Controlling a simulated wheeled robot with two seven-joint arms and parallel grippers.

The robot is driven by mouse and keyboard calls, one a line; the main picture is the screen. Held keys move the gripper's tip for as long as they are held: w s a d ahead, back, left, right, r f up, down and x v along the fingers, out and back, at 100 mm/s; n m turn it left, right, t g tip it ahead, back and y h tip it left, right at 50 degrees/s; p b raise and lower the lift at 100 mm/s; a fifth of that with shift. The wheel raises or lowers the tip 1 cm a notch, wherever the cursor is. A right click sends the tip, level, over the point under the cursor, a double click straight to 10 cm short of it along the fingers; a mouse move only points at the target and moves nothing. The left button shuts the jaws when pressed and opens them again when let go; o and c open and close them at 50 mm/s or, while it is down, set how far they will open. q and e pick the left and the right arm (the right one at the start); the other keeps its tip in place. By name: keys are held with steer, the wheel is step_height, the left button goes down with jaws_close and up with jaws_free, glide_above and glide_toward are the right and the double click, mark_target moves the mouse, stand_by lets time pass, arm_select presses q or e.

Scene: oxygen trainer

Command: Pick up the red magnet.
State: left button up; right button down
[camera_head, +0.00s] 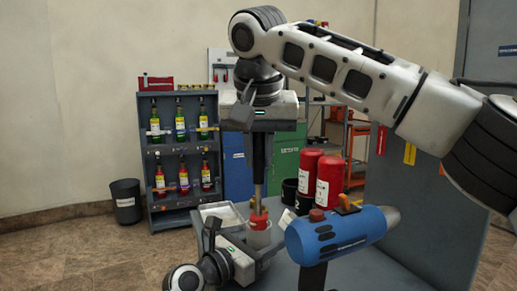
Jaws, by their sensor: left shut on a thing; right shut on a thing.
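A small red piece (259,221), which looks like the red magnet, sits at the mouth of a pale grey cup-like holder (258,239) near the table's left side. My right gripper (260,181) points straight down above it, shut on a thin brownish rod (258,199) whose lower end meets the red piece. I cannot tell whether the two are joined. My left gripper (254,246) comes from below and is shut on the holder. Its fingers are partly hidden.
A blue cylinder (340,236) with an orange valve lies just right on the grey table. Two red canisters (329,182), a black cup (290,190) and a white tray (222,213) stand behind. A bottle shelf (181,140) and bin (126,203) are farther back.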

steer(key=s, duration=1.2)
steer(key=shift+s, duration=0.35)
arm_select(q)
steer(key=o, duration=1)
steer(key=shift+o, duration=0.2)
